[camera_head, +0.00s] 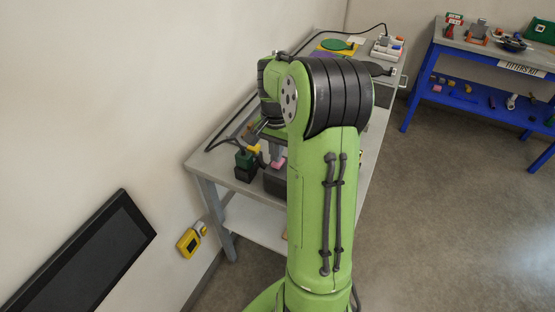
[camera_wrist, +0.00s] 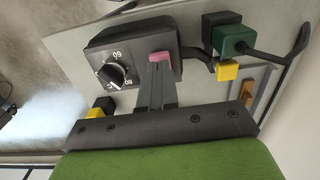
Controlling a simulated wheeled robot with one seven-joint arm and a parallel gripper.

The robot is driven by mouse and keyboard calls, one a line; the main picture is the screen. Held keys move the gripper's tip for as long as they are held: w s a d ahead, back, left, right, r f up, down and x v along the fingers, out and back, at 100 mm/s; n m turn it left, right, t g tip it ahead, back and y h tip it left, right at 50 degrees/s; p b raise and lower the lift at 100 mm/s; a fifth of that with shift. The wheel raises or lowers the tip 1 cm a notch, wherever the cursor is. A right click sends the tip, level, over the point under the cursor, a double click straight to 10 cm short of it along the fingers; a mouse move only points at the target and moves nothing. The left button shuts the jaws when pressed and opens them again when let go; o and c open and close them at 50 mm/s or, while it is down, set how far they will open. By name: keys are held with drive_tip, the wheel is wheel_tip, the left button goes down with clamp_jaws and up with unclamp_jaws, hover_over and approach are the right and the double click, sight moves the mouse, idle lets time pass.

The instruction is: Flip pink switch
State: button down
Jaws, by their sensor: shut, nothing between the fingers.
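The pink switch (camera_wrist: 161,57) is on the dark control box (camera_wrist: 118,45) in the wrist view, next to a black dial with white numbers. My gripper (camera_wrist: 157,82) is shut and empty, its fingertips right by the pink switch and overlapping its lower part in the picture. I cannot tell whether they touch it. In the head view the pink switch (camera_head: 279,163) shows small beside my arm, and the dark box (camera_head: 275,183) is partly hidden behind my arm.
A green and black plug block with a yellow part (camera_wrist: 234,42) and a cable stands right of the box. A grey cart (camera_head: 215,180) carries all this against the wall. A blue workbench (camera_head: 440,70) stands far right, with open floor between.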

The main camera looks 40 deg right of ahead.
drive_tip(key=shift+f+b, duration=0.7)
drive_tip(key=shift+f, duration=0.2)
idle(0.4)
wheel_tip(320, 180, up, 7)
drive_tip(key=p, duration=0.6)
drive_tip(key=shift+r, duration=0.1)
idle(0.3)
